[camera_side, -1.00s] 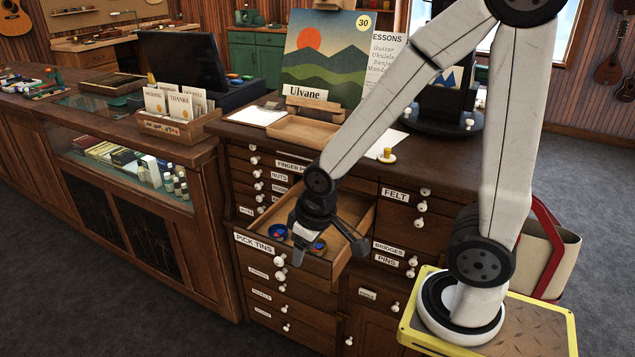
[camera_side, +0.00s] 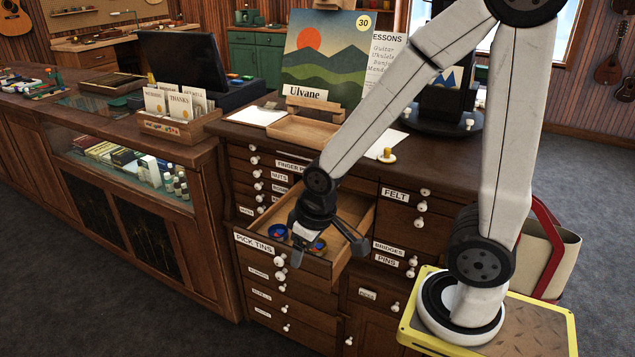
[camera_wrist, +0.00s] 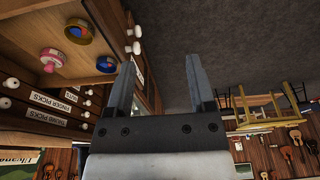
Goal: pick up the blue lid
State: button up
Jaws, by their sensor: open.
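In the side view, an open drawer labelled PICK TINS (camera_side: 340,272) holds small round things, including a blue one with red (camera_side: 278,232) at the left and a partly hidden blue one (camera_side: 319,245) at the right. I cannot tell which is the blue lid. My gripper (camera_wrist: 161,62) is open and empty. It points down over the drawer's front in the side view (camera_side: 302,255), with the pieces off to one side in the wrist view.
The drawer's walls and white knobs (camera_side: 280,261) are close to my gripper. The cabinet top above carries a wooden tray (camera_side: 303,130), a picture (camera_side: 325,60) and a white disc with a yellow knob (camera_side: 386,156). A glass-front counter (camera_side: 130,170) stands at the left.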

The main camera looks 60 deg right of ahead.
jog(key=w+d+r+m+g, duration=0.1)
jog(key=w+d+r+m, duration=0.2)
jog(key=w+d, duration=0.35)
jog(key=w+d+r+m, duration=0.3)
jog(key=d, duration=0.6)
jog(key=s+d+r+m, duration=0.1)
jog(key=d+r+m, duration=0.1)
jog(key=d, duration=0.5)
jog(key=s+d+r+m+g, duration=0.1)
jog(key=d+r+m, duration=0.2)
jog(key=d, duration=0.4)
jog(key=s+d+r+m, duration=0.1)
jog(key=d+r+m, duration=0.1)
jog(key=d, duration=0.6)
jog(key=shift+s+r+m+g, duration=0.25)
jog(key=shift+s+m+g, duration=0.05)
jog(key=shift+f, duration=1.35)
jog(key=shift+f, duration=2.55)
